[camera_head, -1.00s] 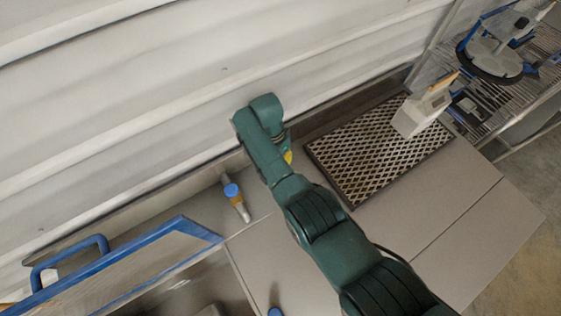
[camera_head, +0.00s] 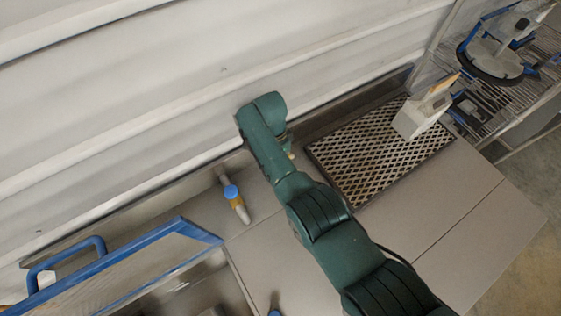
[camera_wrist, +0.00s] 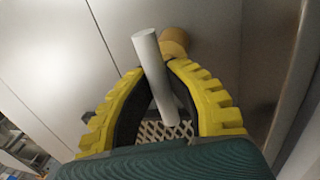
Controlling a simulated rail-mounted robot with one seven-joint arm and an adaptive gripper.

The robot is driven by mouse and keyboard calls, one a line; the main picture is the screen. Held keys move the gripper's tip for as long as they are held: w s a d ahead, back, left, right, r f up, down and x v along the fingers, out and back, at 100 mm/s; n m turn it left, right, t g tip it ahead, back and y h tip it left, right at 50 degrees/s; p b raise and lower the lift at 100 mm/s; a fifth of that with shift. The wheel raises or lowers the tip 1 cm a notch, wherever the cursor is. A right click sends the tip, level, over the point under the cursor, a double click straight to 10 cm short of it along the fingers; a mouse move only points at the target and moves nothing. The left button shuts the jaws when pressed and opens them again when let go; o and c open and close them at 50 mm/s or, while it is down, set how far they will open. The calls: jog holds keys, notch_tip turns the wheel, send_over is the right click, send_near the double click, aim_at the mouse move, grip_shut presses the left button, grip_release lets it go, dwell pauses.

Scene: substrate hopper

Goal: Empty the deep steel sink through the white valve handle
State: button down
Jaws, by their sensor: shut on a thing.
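A white valve handle (camera_wrist: 153,72), a plain round bar, shows in the wrist view, with a brass-coloured fitting (camera_wrist: 174,42) beside its upper end. My gripper (camera_wrist: 154,85) has yellow ribbed fingers with dark inner pads, and it is shut on the handle, one finger on each side. In the head view my arm hides the handle and nearly all of my gripper. The steel sink (camera_head: 228,284) is cut off at the lower left of the head view. Its bottom and contents cannot be made out.
A blue-edged panel (camera_head: 150,258) stands over the sink's side. A dark-framed mesh mat (camera_head: 370,150) carries a pale box-like device (camera_head: 420,117). A wire shelf (camera_head: 505,90) stands at the right.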

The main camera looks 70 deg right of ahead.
jog(key=c, duration=1)
grip_release()
jog(key=shift+w+r, duration=0.1)
jog(key=shift+r, duration=0.05)
jog(key=r, duration=0.4)
jog(key=w+d+r, duration=0.1)
jog(key=r, duration=0.6)
jog(key=shift+w+d+r, duration=0.2)
jog(key=shift+w+r, duration=0.1)
jog(key=shift+w, duration=0.1)
